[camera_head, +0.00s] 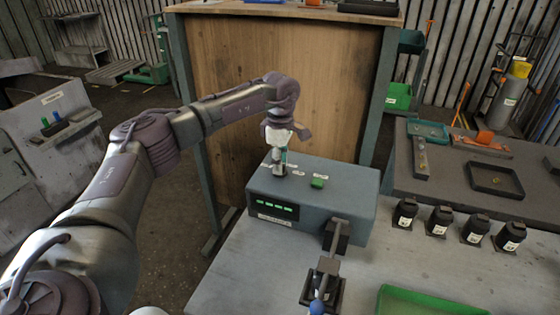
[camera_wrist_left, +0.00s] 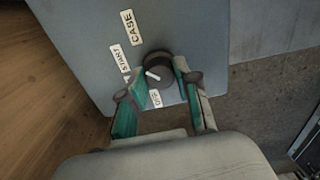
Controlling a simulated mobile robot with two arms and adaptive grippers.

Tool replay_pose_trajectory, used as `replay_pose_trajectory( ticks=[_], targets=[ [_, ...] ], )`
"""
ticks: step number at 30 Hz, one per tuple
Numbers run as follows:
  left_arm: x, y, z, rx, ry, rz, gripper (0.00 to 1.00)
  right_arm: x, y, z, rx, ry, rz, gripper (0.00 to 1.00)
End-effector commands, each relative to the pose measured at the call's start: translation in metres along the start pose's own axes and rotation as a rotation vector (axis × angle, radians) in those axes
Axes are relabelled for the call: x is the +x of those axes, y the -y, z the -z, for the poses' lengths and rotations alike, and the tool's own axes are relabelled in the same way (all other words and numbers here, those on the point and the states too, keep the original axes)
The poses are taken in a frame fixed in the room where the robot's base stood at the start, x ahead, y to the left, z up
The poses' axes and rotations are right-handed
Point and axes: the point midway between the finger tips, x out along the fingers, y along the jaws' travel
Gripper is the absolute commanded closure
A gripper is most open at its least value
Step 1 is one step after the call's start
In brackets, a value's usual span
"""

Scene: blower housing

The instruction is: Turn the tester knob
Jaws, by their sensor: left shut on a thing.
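The tester (camera_head: 340,190) is a blue-grey box on the light workbench, with a green lit display on its front and a green button on top. Its knob (camera_wrist_left: 158,72) is dark and round with a white pointer, on the tester's top face. My left gripper (camera_wrist_left: 163,88) is shut on the knob, with a green-lined finger on either side. In the head view the left gripper (camera_head: 278,168) comes down from above and largely hides the knob. My right gripper is not seen.
A black stand with a lever (camera_head: 325,275) is in front of the tester. Several black cylindrical parts (camera_head: 440,220) stand to the right. A green tray (camera_head: 430,302) lies at the front. A wooden-backed bench (camera_head: 280,85) rises behind the tester.

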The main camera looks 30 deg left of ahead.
Motion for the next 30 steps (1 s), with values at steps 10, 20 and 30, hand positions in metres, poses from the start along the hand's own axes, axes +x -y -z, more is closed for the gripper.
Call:
replay_pose_trajectory(
  ticks=[10, 20, 30],
  targets=[
    [-0.001, -0.001, 0.000, -0.329, 0.001, -0.002, 1.00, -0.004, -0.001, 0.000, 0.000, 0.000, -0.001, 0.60],
    [-0.002, -0.001, 0.000, -0.642, 0.002, -0.003, 1.00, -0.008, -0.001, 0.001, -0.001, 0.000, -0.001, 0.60],
    [-0.002, -0.001, 0.000, -0.965, 0.002, -0.004, 1.00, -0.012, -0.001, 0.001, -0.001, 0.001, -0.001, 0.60]
  ],
)
